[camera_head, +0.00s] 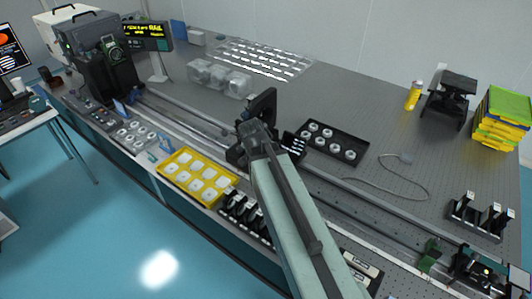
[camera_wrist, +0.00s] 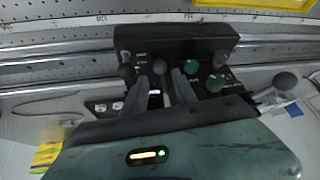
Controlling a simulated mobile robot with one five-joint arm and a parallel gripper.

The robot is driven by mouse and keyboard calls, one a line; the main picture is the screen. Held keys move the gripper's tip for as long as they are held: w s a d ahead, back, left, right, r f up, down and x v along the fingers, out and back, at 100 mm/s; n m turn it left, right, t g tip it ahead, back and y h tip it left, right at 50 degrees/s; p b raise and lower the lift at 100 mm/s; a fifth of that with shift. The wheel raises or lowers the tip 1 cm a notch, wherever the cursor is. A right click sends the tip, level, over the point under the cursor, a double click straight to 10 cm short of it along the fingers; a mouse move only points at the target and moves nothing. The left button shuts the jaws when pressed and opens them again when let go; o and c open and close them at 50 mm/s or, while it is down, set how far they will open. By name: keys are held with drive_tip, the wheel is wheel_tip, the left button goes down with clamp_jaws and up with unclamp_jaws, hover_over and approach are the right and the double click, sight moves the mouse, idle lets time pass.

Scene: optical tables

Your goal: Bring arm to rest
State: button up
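My arm reaches from the bottom of the head view up over the optical table (camera_head: 330,85). Its end is above the middle rail area, to the left of a black tray of round white-ringed parts. My gripper (camera_wrist: 160,76) shows in the wrist view as two dark fingers set apart, with no held object visible between them. Beyond the fingertips is a black block with knobs (camera_wrist: 185,40), one of them green. I cannot tell whether the fingers touch it. In the head view my arm's dark end hides part of the rail.
The yellow tray (camera_head: 161,168) is left of my arm, the black tray (camera_head: 359,155) right. Clear boxes (camera_head: 220,78) stand behind. A cable (camera_head: 400,185), black mounts (camera_head: 480,218) and green-yellow stack (camera_head: 503,115) lie to the right. The table between them has free room.

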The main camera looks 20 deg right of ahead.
drive_tip(key=shift+v, duration=0.9)
drive_tip(key=shift+a, duration=0.1)
drive_tip(key=s+a+f+n+g+y, duration=0.3)
drive_tip(key=s+a+n+g, duration=0.2)
drive_tip(key=s+a+n, duration=0.3)
drive_tip(key=s, duration=0.3)
drive_tip(key=shift+a, duration=0.4)
